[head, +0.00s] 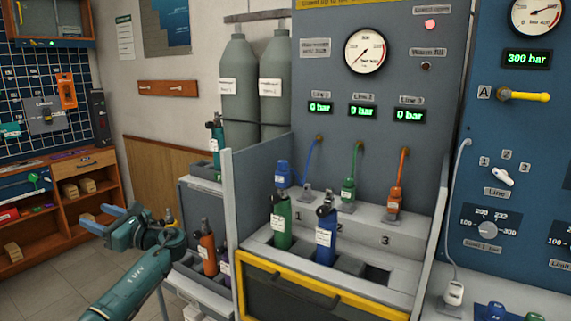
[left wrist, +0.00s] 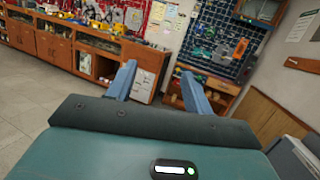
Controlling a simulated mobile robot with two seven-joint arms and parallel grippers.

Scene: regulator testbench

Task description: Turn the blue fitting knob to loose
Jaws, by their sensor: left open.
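My left gripper (head: 99,216) is open and empty, well to the left of the bench and far from the fitting. In the left wrist view its two fingers (left wrist: 156,75) are apart with nothing between them, pointing at the room's shelves. My right gripper is not in view.
A green bottle (head: 279,220) and a blue bottle (head: 326,224) stand in the bench slots before the ledge; slot 3 looks empty. A green fitting (head: 348,190) and an orange fitting (head: 395,202) sit farther right. A grey side panel (head: 236,225) edges the bench.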

